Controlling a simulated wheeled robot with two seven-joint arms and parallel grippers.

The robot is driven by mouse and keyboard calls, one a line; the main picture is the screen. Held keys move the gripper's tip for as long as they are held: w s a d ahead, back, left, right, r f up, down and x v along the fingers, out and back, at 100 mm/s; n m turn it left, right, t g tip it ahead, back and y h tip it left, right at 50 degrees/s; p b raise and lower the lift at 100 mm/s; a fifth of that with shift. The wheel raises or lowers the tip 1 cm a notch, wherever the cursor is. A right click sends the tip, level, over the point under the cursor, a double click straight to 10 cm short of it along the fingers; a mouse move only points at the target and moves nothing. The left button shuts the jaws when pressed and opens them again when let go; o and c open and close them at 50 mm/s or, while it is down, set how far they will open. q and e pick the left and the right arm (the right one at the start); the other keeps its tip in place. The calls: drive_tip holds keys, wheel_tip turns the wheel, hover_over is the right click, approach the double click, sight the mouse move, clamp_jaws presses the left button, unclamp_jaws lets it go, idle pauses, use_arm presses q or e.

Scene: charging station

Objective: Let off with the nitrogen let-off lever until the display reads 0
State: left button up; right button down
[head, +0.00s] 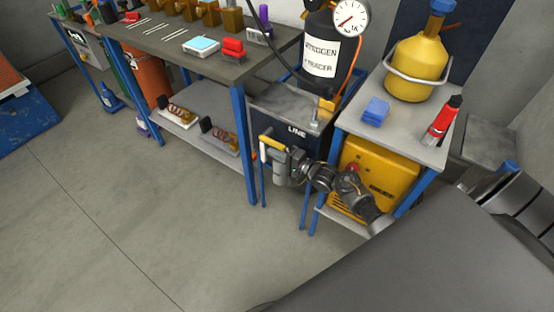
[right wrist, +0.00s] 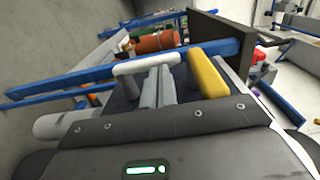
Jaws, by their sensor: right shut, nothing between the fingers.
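The dark panel (head: 300,143) marked LINE stands under the nitrogen cylinder (head: 319,58). A yellow lever handle (head: 272,142) shows at the panel's front; I cannot read any label naming it as the let-off lever. My right gripper (head: 279,165) is just below that handle, shut and empty. In the right wrist view the yellow handle (right wrist: 208,75) is to the right of the closed fingers (right wrist: 158,86), and a pale bar (right wrist: 147,63) lies across their tips. Contact is unclear. A round gauge (head: 350,18) with a red needle shows above; no numeric display is readable. My left gripper is out of view.
A workbench (head: 165,40) with small parts stands left of the panel. A blue-legged table (head: 392,134) at right carries a yellow flask (head: 417,68), blue cloths (head: 375,111) and a red bottle (head: 444,119). A yellow machine (head: 380,179) sits below. The floor at left is clear.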

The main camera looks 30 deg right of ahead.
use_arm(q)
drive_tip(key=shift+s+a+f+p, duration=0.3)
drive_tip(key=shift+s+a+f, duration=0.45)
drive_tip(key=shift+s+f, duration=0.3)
use_arm(e)
drive_tip(key=v, duration=0.9)
drive_tip(key=shift+s, duration=0.25)
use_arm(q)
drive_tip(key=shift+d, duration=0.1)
use_arm(e)
drive_tip(key=shift+d, duration=0.1)
